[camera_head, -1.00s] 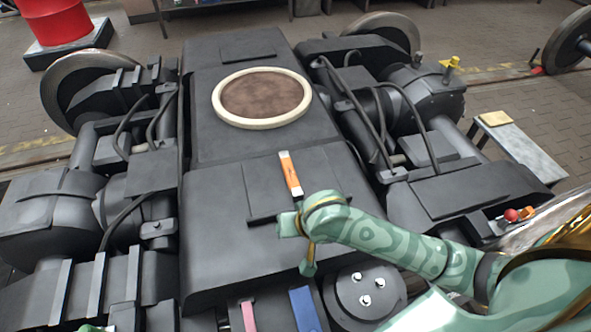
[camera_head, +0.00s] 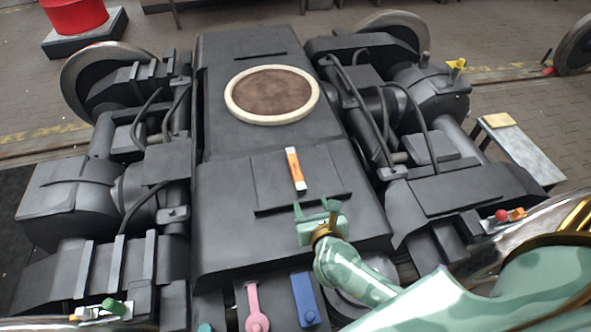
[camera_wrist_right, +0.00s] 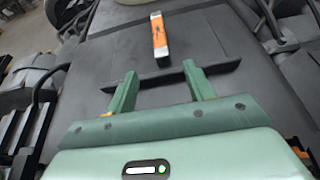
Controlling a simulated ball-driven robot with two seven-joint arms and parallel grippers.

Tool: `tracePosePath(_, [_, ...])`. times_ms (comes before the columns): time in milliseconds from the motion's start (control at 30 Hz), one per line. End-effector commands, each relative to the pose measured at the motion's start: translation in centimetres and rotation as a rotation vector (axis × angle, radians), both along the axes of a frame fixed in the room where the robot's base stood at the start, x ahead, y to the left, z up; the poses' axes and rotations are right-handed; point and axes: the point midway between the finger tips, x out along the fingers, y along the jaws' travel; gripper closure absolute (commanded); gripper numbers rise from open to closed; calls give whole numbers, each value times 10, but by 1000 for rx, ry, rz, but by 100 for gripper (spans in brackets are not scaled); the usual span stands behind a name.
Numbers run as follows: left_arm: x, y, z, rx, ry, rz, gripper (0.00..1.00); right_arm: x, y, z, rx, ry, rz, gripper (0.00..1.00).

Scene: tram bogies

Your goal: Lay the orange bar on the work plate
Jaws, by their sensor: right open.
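The orange bar (camera_head: 295,169), with white ends and dark markings, lies flat on the dark top of the bogie, just beyond a thin raised ledge. It also shows in the right wrist view (camera_wrist_right: 159,36), ahead of the fingertips. My right gripper (camera_head: 316,208) is open and empty on the near side of the bar. In the right wrist view its two fingers (camera_wrist_right: 160,72) are spread, with the bar beyond the gap, untouched. A round brown plate with a cream rim (camera_head: 231,106) lies farther back on the bogie, empty. I cannot tell whether this is the work plate.
A pink tag (camera_head: 254,307) and a blue tag (camera_head: 305,300) lie at the near edge. Hoses and dark housings stand up on both sides. A grey bench (camera_head: 525,153) with a yellow block (camera_head: 499,120) stands at the right. The bogie top between bar and round plate is clear.

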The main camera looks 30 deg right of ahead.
Motion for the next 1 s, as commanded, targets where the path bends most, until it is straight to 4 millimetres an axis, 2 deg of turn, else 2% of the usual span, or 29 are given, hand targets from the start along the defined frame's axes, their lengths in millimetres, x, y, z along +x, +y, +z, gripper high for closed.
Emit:
tracePosePath(200, [-6,0,-16,1,15,0,48,47,-12,-22,-9,-2,4,47])
tracePosePath(400, [-11,0,-28,0,25,0,48,83,-21,-37,-7,-2,6,47])
tracePosePath(633, [-13,0,-35,0,32,0,48,101,-26,-44,-6,-3,5,47])
tracePosePath(900, [-20,0,-52,1,49,0,48,136,-35,-61,-8,-2,7,47])
tracePosePath(1000, [-20,0,-52,1,49,0,48,139,-36,-61,-7,-3,7,47])
